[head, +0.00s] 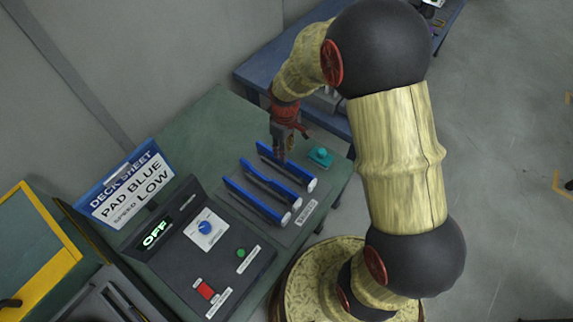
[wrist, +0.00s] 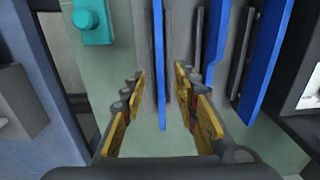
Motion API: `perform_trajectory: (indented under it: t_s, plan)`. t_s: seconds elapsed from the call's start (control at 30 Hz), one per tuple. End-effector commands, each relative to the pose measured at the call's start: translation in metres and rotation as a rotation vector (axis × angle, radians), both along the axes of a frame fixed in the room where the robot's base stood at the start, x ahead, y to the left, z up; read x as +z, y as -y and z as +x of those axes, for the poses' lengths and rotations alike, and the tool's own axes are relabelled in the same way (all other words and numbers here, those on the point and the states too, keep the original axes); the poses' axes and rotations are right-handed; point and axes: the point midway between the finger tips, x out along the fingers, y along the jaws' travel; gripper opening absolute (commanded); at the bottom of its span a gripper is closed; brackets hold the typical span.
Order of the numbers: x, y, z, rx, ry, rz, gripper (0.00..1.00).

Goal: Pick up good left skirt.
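Several long blue skirts stand on edge in a grey rack; I count three. The first skirt (head: 298,174) is nearest the teal block, the middle skirt (head: 268,184) looks slightly bent, and the third skirt (head: 252,201) is nearest the control box. My gripper (head: 284,151) is over the first skirt, pointing down. In the wrist view my gripper (wrist: 160,92) is open, with the thin blue edge of the first skirt (wrist: 160,62) between its fingers and a gap on both sides. Which skirt is the good left one cannot be told from markings.
A teal block (head: 320,156) sits beside the rack on the green table (head: 207,120). A control box (head: 205,240) with an OFF display stands on the other side, with a sign (head: 127,187) behind it. A blue bench (head: 262,71) stands beyond.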

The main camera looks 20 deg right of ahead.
Motion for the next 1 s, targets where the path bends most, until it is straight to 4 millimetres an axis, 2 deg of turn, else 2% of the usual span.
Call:
perform_trajectory:
  t_s: [0.17, 0.5, 0.73, 1.0]
  plan:
    - [-0.013, 0.001, 0.000, -0.001, 0.000, 0.000, 0.30]
    - [-0.057, 0.003, -0.003, -0.001, 0.000, 0.000, 0.30]
    - [-0.058, 0.003, -0.002, -0.001, 0.001, 0.000, 0.30]
    - [-0.058, 0.003, -0.002, -0.001, 0.001, 0.000, 0.16]
